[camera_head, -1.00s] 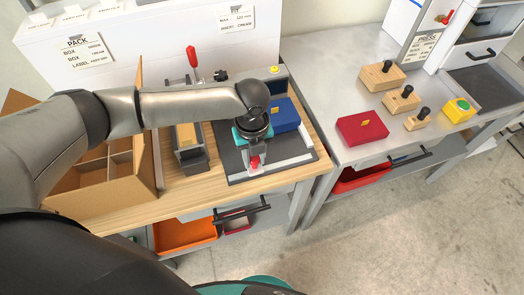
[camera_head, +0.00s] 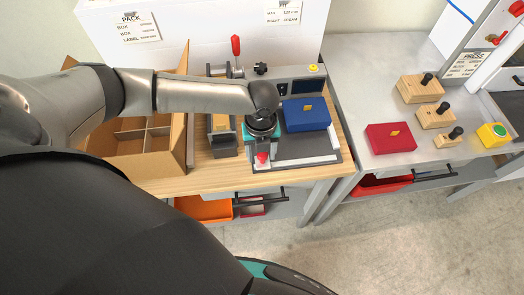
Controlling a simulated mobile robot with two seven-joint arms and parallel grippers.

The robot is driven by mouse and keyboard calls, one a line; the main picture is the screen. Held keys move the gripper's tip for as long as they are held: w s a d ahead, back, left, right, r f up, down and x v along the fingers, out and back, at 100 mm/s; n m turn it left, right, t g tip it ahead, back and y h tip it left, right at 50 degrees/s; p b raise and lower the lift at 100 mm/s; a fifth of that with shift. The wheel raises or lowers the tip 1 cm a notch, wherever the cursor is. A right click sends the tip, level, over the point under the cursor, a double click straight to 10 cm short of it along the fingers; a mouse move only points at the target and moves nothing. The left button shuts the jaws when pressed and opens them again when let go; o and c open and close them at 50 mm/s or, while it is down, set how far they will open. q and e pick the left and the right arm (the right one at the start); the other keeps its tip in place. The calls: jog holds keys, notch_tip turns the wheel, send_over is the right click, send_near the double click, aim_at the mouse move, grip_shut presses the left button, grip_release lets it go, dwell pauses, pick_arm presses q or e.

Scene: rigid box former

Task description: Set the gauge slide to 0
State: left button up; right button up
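The gauge is a dark plate (camera_head: 300,147) on the wooden bench, with a pale rail (camera_head: 315,161) along its front edge. A red knob (camera_head: 262,158), which looks like the slide's handle, stands near the plate's front left corner. My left gripper (camera_head: 262,153) points down at this knob and appears shut on it; its fingertips are small and partly hidden. A blue box (camera_head: 306,114) lies at the back of the plate, to the right of the gripper and apart from it. Scale marks cannot be read. My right gripper is out of view.
An open divided carton (camera_head: 140,140) stands left, behind my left arm. A narrow holder (camera_head: 222,136) sits close left of the plate. A red-handled lever (camera_head: 236,45) rises behind. The right-hand table holds a red box (camera_head: 391,137) and several wooden blocks with black knobs.

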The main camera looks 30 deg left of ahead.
pick_arm(q)
jog(key=shift+d, duration=0.1)
notch_tip(320, 180, up, 15)
jog(key=p, duration=0.1)
dwell(0.6)
dwell(0.4)
